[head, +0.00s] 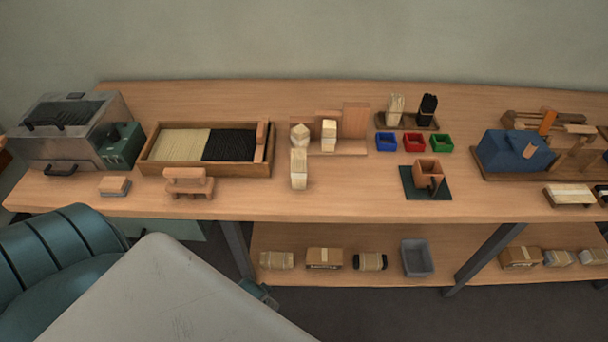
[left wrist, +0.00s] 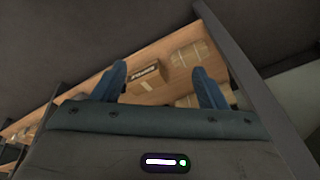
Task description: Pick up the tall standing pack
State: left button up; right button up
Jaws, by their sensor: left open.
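A tall pale pack (head: 298,169) with a band around it stands upright at the front of the bench, left of the middle. Behind it, a second upright pale pack (head: 329,136) and a shorter pale bundle (head: 300,136) are at a stepped wooden stand (head: 355,127). My left gripper (left wrist: 160,68) is open in the left wrist view, its two blue fingers apart. A brown box (left wrist: 147,82) and a banded pack (left wrist: 189,56) on a wooden surface show beyond and between the fingers. My right gripper is in neither view.
Left of the tall pack are a wooden tray (head: 159,170) of pale and black bristles and a wooden block tool (head: 188,183). Right are small blue, red and green bins (head: 414,142) and a dark mat (head: 409,185). A lower shelf (head: 335,275) holds packs and a grey bin (head: 417,258).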

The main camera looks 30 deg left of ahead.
pick_arm(q)
jog(key=w+r+n+t+y+b, duration=0.15)
jog(key=w+r, duration=0.25)
jog(key=r, duration=0.8)
jog(key=n+t+y, duration=0.5)
jog(key=t+y, duration=0.2)
jog(key=t, duration=0.4)
send_near(300, 163)
jog(key=x, duration=0.3)
jog(key=shift+h, duration=0.25)
jog(key=p+x, duration=0.2)
jog(key=x, duration=0.3)
jog(key=shift+w+a+f, duration=0.1)
jog(key=shift+w+a, duration=0.15)
jog(key=shift+w+a+p, duration=0.3)
jog(key=shift+w+p, duration=0.1)
jog(key=shift+p, duration=0.1)
jog(key=p+x, duration=0.2)
jog(key=x, duration=0.2)
jog(key=shift+a, duration=0.2)
jog(key=shift+w, duration=0.1)
jog(key=shift+c, duration=1)
jog(key=c, duration=0.9)
jog(key=shift+r, duration=0.2)
